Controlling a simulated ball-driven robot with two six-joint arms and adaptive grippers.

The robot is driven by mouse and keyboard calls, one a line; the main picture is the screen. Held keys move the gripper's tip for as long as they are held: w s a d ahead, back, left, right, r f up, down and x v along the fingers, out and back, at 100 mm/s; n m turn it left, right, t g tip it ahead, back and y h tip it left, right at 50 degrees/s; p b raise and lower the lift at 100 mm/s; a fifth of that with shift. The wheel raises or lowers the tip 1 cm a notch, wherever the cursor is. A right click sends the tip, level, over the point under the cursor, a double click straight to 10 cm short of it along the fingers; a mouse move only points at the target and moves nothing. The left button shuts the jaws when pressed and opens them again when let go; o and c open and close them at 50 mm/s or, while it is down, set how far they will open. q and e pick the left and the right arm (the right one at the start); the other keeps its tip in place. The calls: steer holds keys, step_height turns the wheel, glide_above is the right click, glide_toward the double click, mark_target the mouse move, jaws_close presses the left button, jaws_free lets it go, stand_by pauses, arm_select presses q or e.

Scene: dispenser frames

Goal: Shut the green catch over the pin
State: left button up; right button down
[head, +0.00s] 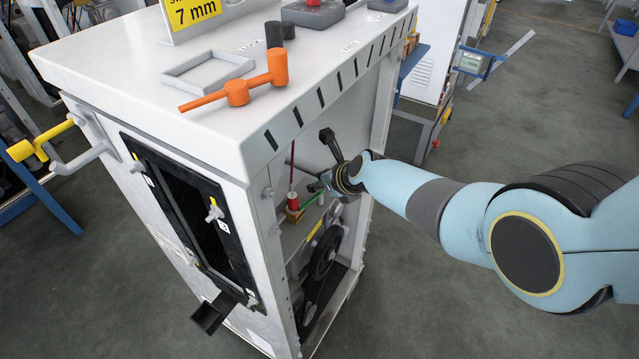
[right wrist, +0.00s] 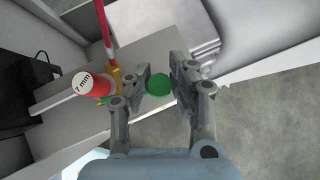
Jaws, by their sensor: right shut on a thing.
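The green catch shows as a thin green bar (head: 311,200) inside the open side of the white dispenser frame. Its round green end (right wrist: 158,84) sits between the fingers of my right gripper (right wrist: 160,82), which is shut on it. In the head view the right gripper (head: 326,184) is partly hidden by its own wrist. Left of the gripper in the wrist view is a red cylinder marked 7 mm (right wrist: 90,84), next to a brass-coloured part (right wrist: 117,76) and a thin red rod (right wrist: 106,38). I cannot make out the pin or how far the catch is closed. My left gripper is not in view.
The white cabinet (head: 120,75) has an orange hammer-like tool (head: 240,90), a grey rectangular frame (head: 208,72) and a yellow 7 mm sign (head: 200,12) on top. A black lever (head: 331,144) and a dark wheel (head: 326,250) are near the gripper.

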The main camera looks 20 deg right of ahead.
steer(key=shift+s+a+f, duration=0.1)
steer(key=shift+a, duration=0.05)
steer(key=c, duration=1.1)
jaws_free()
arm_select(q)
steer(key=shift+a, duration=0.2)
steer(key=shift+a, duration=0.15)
arm_select(e)
steer(key=v, duration=1.2)
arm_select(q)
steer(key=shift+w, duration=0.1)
